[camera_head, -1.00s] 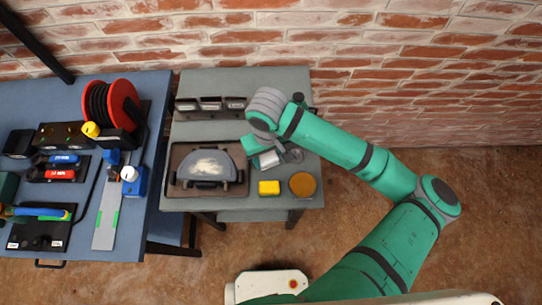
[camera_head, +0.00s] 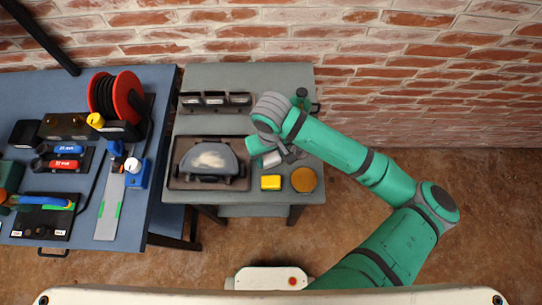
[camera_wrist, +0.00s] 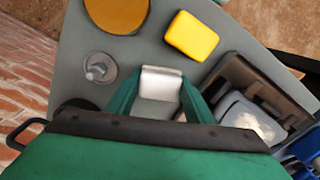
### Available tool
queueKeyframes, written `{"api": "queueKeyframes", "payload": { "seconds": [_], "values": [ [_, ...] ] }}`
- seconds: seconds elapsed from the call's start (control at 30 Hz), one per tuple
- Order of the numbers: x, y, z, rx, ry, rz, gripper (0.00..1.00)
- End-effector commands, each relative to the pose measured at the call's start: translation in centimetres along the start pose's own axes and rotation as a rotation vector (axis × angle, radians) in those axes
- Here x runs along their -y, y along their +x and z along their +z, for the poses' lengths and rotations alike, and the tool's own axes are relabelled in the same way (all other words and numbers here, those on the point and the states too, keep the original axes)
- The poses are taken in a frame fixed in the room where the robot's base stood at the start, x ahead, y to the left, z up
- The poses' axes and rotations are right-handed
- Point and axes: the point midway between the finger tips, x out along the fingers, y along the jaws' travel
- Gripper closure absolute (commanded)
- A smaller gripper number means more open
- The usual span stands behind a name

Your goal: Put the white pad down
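The white pad (camera_wrist: 161,83) shows in the wrist view as a pale block with a rounded bright edge, between the two green fingers of my gripper (camera_wrist: 161,85). Both fingers touch its sides. In the head view the pad (camera_head: 271,159) is a small white patch beside my gripper (camera_head: 266,150), over the right part of the grey table (camera_head: 228,78). My wrist hides part of it there. I cannot tell whether the pad touches the tabletop.
A yellow block (camera_head: 271,182) and an orange disc (camera_head: 304,180) lie near the front edge. A dark tray (camera_head: 176,181) with a grey half-round piece (camera_head: 207,157) is left. A metal knob (camera_wrist: 100,68) stands close by. A blue bench (camera_head: 75,215) stands further left.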

Motion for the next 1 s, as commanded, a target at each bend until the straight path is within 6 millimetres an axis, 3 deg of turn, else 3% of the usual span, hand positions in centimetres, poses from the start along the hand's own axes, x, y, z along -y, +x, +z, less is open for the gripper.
{"api": "queueKeyframes", "payload": {
  "seconds": [0.03,0.23,0.7,1.0],
  "values": [
    [0.0,1.0,-0.1,0.008,0.004,-0.001,0.34],
    [0.0,-0.2,-0.1,0.007,0.003,0.000,0.34],
    [-0.1,-9.5,-0.1,0.006,0.003,0.004,0.34],
    [0.0,-12.3,-0.1,0.008,0.002,0.001,0.34]
  ]
}}
